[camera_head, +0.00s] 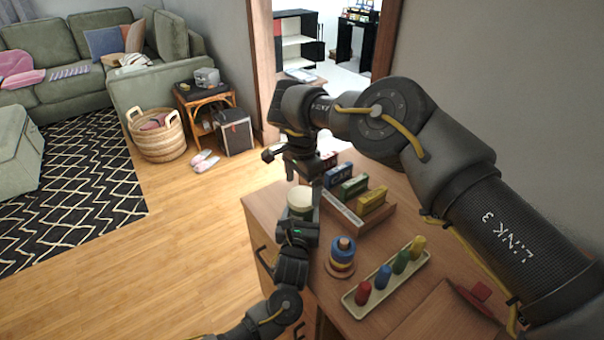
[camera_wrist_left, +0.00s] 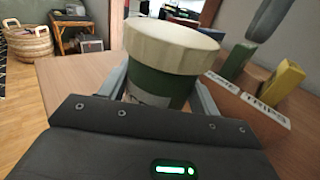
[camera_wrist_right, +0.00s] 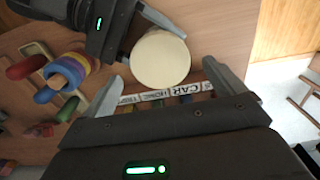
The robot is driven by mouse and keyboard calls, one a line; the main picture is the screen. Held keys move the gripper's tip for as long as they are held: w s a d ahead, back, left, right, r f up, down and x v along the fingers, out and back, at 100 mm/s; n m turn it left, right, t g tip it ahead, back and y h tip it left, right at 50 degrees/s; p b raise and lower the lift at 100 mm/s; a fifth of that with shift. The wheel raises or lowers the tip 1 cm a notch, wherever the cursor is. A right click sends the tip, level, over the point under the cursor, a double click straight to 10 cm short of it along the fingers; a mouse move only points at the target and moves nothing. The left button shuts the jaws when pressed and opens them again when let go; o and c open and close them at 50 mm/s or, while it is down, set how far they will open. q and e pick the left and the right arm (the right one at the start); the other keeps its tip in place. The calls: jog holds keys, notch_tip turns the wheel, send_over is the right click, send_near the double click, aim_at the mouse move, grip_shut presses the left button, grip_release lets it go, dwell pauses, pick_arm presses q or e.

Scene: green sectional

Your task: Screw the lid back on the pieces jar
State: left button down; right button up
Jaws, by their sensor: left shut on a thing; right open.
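The pieces jar (camera_wrist_left: 160,85) is green with a pale label and stands upright at the desk's left edge. Its cream lid (camera_wrist_left: 170,45) sits on top; it also shows in the head view (camera_head: 300,197) and, from above, in the right wrist view (camera_wrist_right: 160,59). I cannot tell how tightly it is seated. My left gripper (camera_head: 302,217) is shut around the jar's body, below the lid. My right gripper (camera_wrist_right: 162,72) is open above the lid, its fingers on either side of the lid in its view. I see no contact between them.
A wooden rack (camera_head: 345,215) with labelled slots and coloured blocks stands just right of the jar. A ring stacker (camera_head: 341,255) and a tray of coloured pegs (camera_head: 385,283) lie nearer on the desk (camera_head: 262,212). Open floor lies to the left.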

aim_at(302, 196)
jog(key=shift+f, duration=1.6)
jog(key=shift+c, duration=0.4)
